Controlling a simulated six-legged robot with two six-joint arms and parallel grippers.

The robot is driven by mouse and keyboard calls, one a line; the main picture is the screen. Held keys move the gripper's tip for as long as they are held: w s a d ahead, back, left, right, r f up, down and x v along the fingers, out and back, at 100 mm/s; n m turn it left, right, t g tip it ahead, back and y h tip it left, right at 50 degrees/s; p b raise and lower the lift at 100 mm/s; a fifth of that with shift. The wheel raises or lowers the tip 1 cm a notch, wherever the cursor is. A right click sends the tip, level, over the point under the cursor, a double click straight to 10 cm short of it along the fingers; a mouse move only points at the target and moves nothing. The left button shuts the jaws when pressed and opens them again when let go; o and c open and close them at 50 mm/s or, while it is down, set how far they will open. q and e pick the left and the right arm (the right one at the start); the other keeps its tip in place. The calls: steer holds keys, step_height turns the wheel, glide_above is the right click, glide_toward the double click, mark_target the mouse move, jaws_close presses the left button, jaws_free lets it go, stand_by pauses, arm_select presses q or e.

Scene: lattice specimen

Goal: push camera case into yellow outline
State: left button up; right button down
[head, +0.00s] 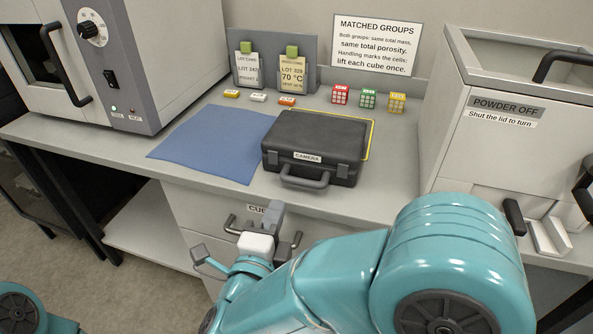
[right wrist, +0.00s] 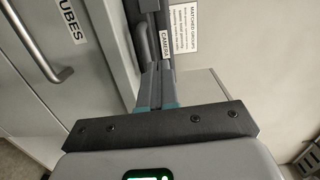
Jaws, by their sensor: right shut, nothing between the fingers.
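The black camera case (head: 315,140) lies flat on the bench, its handle and CAMERA label towards me. The yellow outline (head: 371,138) shows as a thin strip along the case's right side and far right corner; the case hides the rest. My right gripper (head: 275,213) is shut and empty, in front of the bench edge and below the case handle, apart from the case. In the right wrist view, its fingers (right wrist: 157,78) point towards the case's label side (right wrist: 165,42). My left gripper is out of view.
A blue mat (head: 205,145) lies left of the case. Small cubes (head: 368,98) and coloured tags (head: 287,101) sit behind it. A grey oven (head: 110,75) stands left, a lidded powder box (head: 490,80) right. A drawer handle (head: 232,224) is near the gripper.

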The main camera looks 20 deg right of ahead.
steer(key=p, duration=0.1)
glide_toward(300, 156)
steer(key=shift+m, duration=0.3)
steer(key=x, duration=0.6)
steer(key=shift+w+f, duration=0.1)
steer(key=shift+w, duration=0.2)
steer(key=shift+w+d, duration=0.1)
steer(key=shift+d, duration=0.05)
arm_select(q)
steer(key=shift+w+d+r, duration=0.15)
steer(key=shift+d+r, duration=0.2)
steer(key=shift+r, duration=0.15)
